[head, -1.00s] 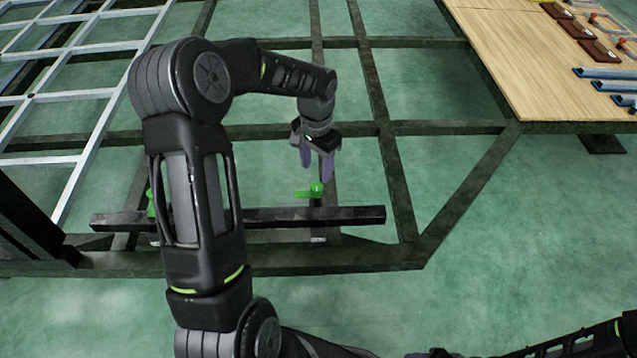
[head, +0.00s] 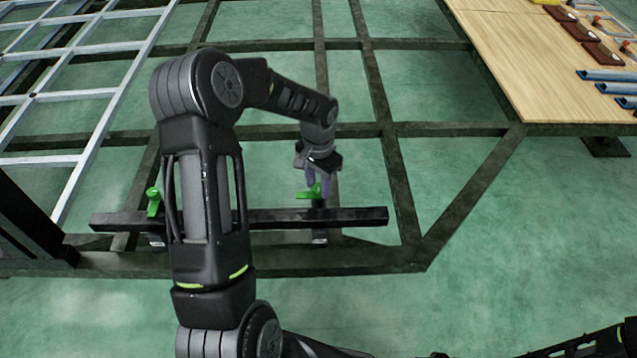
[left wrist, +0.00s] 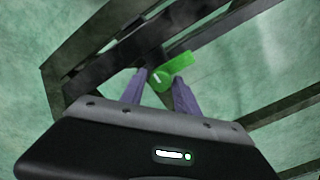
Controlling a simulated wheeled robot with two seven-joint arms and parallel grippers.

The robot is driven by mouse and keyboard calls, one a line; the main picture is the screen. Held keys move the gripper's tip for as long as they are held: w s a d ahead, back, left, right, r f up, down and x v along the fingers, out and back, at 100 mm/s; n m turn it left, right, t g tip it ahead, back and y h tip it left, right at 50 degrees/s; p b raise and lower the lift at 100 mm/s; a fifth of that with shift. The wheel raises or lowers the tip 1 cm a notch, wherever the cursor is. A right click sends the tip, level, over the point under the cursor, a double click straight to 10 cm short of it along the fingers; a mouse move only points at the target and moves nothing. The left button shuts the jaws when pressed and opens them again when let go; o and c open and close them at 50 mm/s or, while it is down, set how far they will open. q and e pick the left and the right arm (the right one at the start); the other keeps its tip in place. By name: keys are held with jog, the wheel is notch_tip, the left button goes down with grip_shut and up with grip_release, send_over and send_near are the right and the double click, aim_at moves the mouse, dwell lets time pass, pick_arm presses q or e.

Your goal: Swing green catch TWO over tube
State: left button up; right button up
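A dark square tube (head: 350,217) lies across the dark chassis frame. One green catch (head: 308,194) stands at the tube's right part, its lever pointing left in the head view. A second green catch (head: 153,203) stands near the tube's left end, beside my arm. I see no marking telling which is TWO. My left gripper (head: 319,188) points down at the right catch, with purple fingers apart. In the left wrist view the green catch (left wrist: 176,68) shows at and just beyond the open fingertips (left wrist: 160,78); contact is unclear. My right gripper is not clearly visible.
A wooden deck (head: 520,60) at the upper right carries blue tubes (head: 610,75) and brown blocks (head: 603,53). A pale ladder-like frame (head: 80,90) is at the upper left. Dark chassis beams (head: 392,180) surround the tube, with green floor between them.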

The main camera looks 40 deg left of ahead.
pick_arm(q)
grip_shut()
jog(key=shift+n, duration=0.4)
jog(key=n, duration=1.1)
jog(key=shift+r+p, duration=0.1)
jog(key=shift+p, duration=0.3)
jog(key=n+p, duration=0.2)
jog(key=n, duration=0.4)
dwell(0.4)
jog(key=shift+o, duration=1.9)
grip_release()
